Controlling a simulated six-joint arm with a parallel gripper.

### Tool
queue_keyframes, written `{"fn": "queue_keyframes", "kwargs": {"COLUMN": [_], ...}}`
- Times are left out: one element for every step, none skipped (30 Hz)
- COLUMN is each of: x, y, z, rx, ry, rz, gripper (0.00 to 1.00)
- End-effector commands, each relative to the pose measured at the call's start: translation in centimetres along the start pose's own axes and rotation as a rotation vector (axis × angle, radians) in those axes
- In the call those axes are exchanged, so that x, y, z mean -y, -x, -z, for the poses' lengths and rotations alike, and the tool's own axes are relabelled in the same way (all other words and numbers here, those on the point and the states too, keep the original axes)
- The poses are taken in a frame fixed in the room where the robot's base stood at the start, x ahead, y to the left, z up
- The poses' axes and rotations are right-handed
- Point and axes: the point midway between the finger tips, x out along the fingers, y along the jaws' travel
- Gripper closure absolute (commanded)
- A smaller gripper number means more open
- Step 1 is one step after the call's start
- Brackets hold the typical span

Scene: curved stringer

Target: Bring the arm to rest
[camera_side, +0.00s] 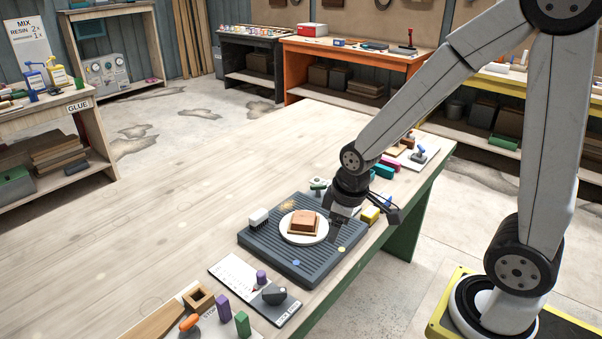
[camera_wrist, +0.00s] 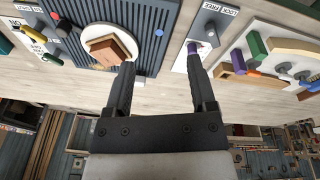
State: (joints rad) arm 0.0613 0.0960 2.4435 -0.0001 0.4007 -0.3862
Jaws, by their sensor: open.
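My gripper (camera_side: 366,211) hangs over the right edge of the ridged grey board, near the table's edge, in the side view. In the wrist view my gripper (camera_wrist: 161,75) has its two fingers spread apart with nothing between them. A wooden block (camera_side: 304,223) rests on a round white plate (camera_side: 291,236) on the grey board (camera_side: 262,250), left of the gripper. In the wrist view the block (camera_wrist: 108,48) shows up and left of the left finger.
A white panel with a dark knob (camera_side: 273,294) lies at the front, with purple and green blocks (camera_side: 242,324) beside it. The table's left part (camera_side: 150,225) is bare.

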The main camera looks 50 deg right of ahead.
Motion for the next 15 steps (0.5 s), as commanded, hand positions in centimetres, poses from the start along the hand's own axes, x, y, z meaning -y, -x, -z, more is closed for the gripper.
{"fn": "queue_keyframes", "kwargs": {"x": [0.6,0.9,1.2,1.5,1.7,2.0,2.1,2.3,2.4,2.5,2.6,2.7,2.7,2.8,2.8], "y": [0.2,0.3,0.4,0.4,0.5,0.6,0.6,0.6,0.7,0.7,0.7,0.7,0.7,0.7,0.7], "z": [-0.4,-0.6,-0.9,-1.1,-1.2,-1.4,-1.6,-1.7,-1.9,-1.9,-2.0,-2.1,-2.1,-2.2,-2.2], "rx": [-0.006,-0.009,-0.014,-0.017,-0.02,-0.023,-0.025,-0.026,-0.029,-0.03,-0.031,-0.032,-0.032,-0.032,-0.032], "ry": [-0.049,-0.083,-0.125,-0.155,-0.183,-0.215,-0.237,-0.257,-0.279,-0.293,-0.304,-0.315,-0.32,-0.325,-0.328], "rz": [0.0,0.001,0.002,0.002,0.002,0.003,0.004,0.005,0.006,0.006,0.006,0.007,0.007,0.007,0.007], "gripper": [0.28,0.28,0.28,0.28,0.28,0.28,0.28,0.28,0.28,0.28,0.28,0.28,0.28,0.28,0.28]}}
